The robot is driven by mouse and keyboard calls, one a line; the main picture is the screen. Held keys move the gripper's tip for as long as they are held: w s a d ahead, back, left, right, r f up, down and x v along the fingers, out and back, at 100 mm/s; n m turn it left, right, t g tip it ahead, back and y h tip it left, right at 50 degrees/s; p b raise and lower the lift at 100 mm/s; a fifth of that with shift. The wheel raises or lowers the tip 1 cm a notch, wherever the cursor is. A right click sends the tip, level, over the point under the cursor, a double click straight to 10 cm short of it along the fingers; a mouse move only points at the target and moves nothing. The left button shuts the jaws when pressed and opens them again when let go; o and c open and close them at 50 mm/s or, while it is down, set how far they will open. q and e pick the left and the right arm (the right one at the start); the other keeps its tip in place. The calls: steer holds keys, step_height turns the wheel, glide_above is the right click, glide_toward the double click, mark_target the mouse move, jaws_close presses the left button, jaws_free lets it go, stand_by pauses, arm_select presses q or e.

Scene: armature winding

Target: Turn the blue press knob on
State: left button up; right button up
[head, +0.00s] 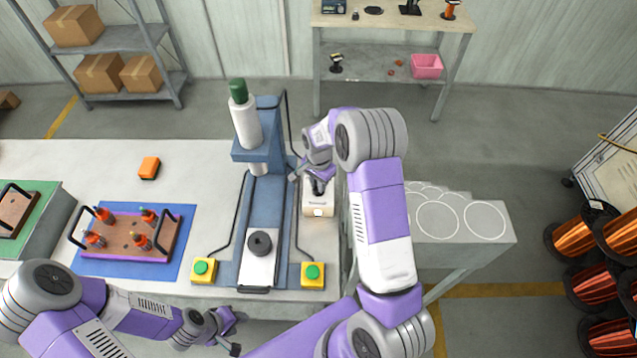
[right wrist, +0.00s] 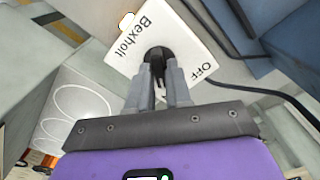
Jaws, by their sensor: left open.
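The blue press (head: 268,190) stands on the pale bench, with a white cylinder and green cap on top. Its white control box (head: 318,208) is to its right. In the right wrist view the box (right wrist: 181,38) reads "Bexholt" and "OFF", and its black knob (right wrist: 157,54) is at my right fingertips. My right gripper (head: 318,186) is above the box; in the wrist view its fingers (right wrist: 158,72) are close together on either side of the knob, with dark knob between them. The knob's pointer is hidden. My left gripper (head: 232,331) is open and empty at the bench's front edge.
Two yellow boxes with green buttons (head: 204,269) (head: 313,272) flank the press front. A tray of orange-handled parts (head: 130,247) lies on a blue mat at left. An orange block (head: 149,167) lies behind it. A grey stand (head: 470,220) is right of the bench.

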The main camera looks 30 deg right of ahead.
steer(key=o, duration=0.3)
step_height(320, 180, up, 8)
steer(key=shift+f, duration=0.2)
stand_by(0.5)
